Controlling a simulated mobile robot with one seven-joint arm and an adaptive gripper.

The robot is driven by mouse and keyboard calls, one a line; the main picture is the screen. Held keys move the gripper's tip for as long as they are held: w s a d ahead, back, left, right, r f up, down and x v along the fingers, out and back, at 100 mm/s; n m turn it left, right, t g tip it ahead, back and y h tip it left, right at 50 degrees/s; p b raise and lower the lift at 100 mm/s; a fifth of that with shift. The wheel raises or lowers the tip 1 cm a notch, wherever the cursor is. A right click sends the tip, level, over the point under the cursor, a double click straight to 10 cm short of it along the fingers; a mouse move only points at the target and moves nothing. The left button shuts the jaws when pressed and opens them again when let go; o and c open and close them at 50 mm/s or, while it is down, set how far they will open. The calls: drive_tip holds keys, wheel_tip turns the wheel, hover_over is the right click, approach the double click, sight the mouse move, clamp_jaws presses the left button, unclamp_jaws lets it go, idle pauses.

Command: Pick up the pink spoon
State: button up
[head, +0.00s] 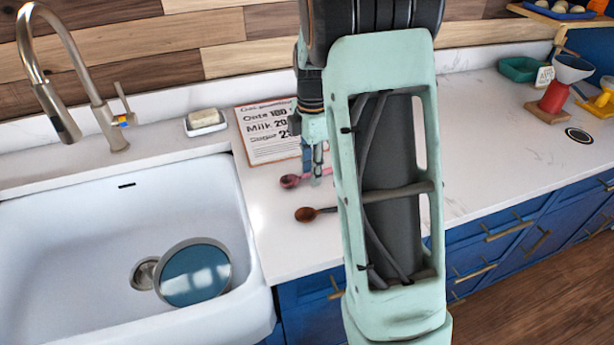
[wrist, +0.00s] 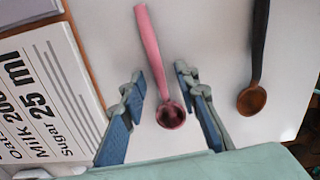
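The pink spoon (head: 291,181) lies on the white counter, just right of the sink. In the wrist view the pink spoon (wrist: 152,60) has its bowl between my fingertips and its handle running up and slightly left. My gripper (wrist: 160,85) is open, with one blue-grey finger on each side of the spoon and a gap on both sides. In the head view my gripper (head: 313,168) is low over the counter by the spoon, and my arm hides part of the area to the right. I cannot tell the exact height above the counter.
A brown wooden spoon (head: 308,214) lies nearby and shows at the right of the wrist view (wrist: 252,98). A recipe board (head: 262,140) lies close behind on the left. The white sink (head: 120,190) holds a round blue pan (head: 195,275).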

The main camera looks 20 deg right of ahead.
clamp_jaws()
drive_tip(key=shift+r, duration=0.15)
